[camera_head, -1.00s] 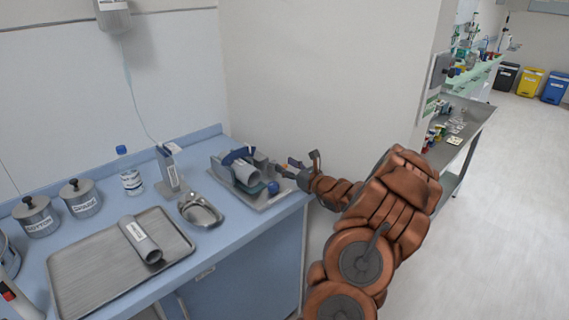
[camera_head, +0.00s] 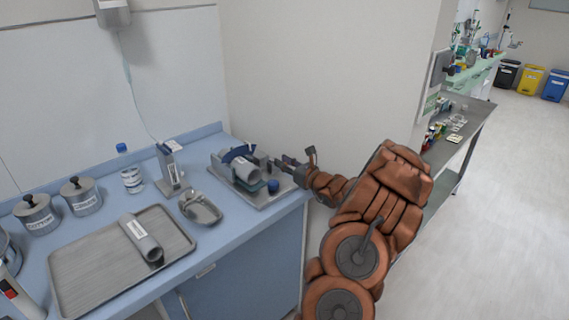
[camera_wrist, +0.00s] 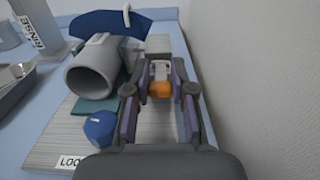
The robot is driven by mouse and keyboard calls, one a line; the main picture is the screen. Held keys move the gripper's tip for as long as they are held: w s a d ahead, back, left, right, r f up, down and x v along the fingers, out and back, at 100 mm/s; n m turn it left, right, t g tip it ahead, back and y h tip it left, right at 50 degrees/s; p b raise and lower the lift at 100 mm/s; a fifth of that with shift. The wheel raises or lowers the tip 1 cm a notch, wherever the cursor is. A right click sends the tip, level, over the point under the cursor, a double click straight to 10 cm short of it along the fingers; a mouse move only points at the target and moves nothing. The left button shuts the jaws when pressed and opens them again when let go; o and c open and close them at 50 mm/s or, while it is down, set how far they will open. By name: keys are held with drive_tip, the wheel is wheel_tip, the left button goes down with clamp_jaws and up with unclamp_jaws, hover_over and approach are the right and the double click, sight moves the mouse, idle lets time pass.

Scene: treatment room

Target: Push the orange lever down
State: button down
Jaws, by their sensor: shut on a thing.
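The orange lever (camera_wrist: 160,90) shows in the wrist view as a rounded orange end between my fingers, in front of a pale grey block on the device. My gripper (camera_wrist: 159,88) has one finger on each side of the lever and is shut on it. In the head view my gripper (camera_head: 281,163) reaches in from the right over the right part of the device, and the lever is hidden there. The device's metal base plate (camera_head: 262,199) carries a grey cylinder (camera_wrist: 92,74), a dark blue curved part (camera_wrist: 108,22) and a blue knob (camera_wrist: 99,128).
A white wall (camera_wrist: 245,80) runs close along the right of my gripper. On the blue counter are a kidney dish (camera_head: 204,212), a rinse holder (camera_head: 172,175), a bottle (camera_head: 131,178), metal canisters and a tray (camera_head: 90,280) with a labelled tube.

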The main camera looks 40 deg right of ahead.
drive_tip(key=shift+t+b, duration=0.4)
drive_tip(key=shift+b, duration=0.65)
drive_tip(key=shift+f+b, duration=0.15)
drive_tip(key=shift+b, duration=0.25)
drive_tip(key=shift+s+f+t+b, duration=0.1)
drive_tip(key=shift+f+t+b, duration=0.3)
drive_tip(key=shift+b, duration=0.25)
drive_tip(key=c, duration=1)
unclamp_jaws()
drive_tip(key=shift+o, duration=0.2)
drive_tip(key=shift+s, duration=0.15)
drive_tip(key=s+f, duration=0.1)
drive_tip(key=s, duration=1)
drive_tip(key=shift+s+a+f, duration=0.15)
drive_tip(key=shift+s+f, duration=0.2)
